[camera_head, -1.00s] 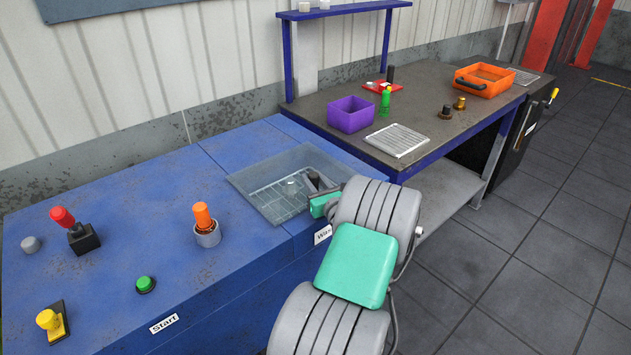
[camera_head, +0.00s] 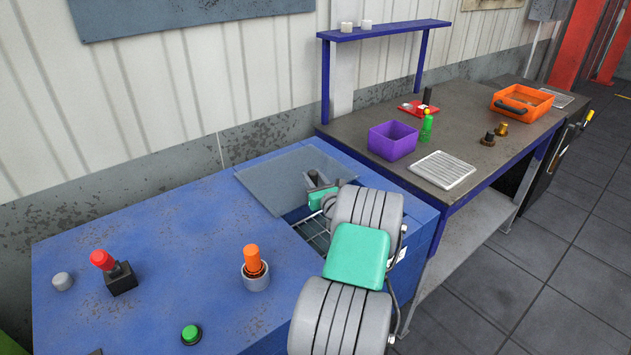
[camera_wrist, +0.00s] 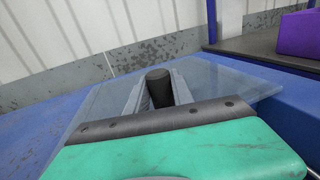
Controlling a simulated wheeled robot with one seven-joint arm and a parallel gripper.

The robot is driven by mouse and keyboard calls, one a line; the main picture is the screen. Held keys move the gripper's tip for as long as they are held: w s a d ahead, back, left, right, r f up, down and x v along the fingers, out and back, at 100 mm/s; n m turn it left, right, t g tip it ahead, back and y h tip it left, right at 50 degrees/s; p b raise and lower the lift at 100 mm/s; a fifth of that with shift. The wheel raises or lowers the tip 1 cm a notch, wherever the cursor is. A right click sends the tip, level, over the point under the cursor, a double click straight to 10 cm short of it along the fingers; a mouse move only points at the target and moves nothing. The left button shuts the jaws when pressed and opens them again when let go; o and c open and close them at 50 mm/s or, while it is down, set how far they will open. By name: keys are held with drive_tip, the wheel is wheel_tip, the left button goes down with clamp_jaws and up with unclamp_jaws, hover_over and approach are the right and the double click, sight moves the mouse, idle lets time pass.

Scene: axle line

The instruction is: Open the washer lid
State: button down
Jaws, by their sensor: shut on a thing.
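The washer lid (camera_head: 285,181) is a clear grey panel on the blue washer (camera_head: 172,222). In the head view it is tilted up, with the opening and a wire rack (camera_head: 318,238) showing below its near edge. My gripper (camera_head: 317,182) is at the lid's right part, shut on the dark lid handle. In the wrist view the fingers stand on both sides of the round black handle (camera_wrist: 158,86), with the lid (camera_wrist: 100,108) spread out behind. My arm hides part of the opening and the lid's right near corner.
On the washer top stand a red-knobbed lever (camera_head: 118,276), an orange-topped part in a grey cup (camera_head: 255,268) and a green button (camera_head: 191,334). A workbench (camera_head: 460,118) at right holds a purple bin (camera_head: 393,141) and an orange crate (camera_head: 522,103). The wall is close behind.

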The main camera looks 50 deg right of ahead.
drive_tip(key=shift+w, duration=0.25)
drive_tip(key=c, duration=1.1)
unclamp_jaws()
drive_tip(key=b+v, duration=0.1)
drive_tip(key=v, duration=0.6)
drive_tip(key=shift+s+a, duration=0.1)
drive_tip(key=shift+s, duration=0.3)
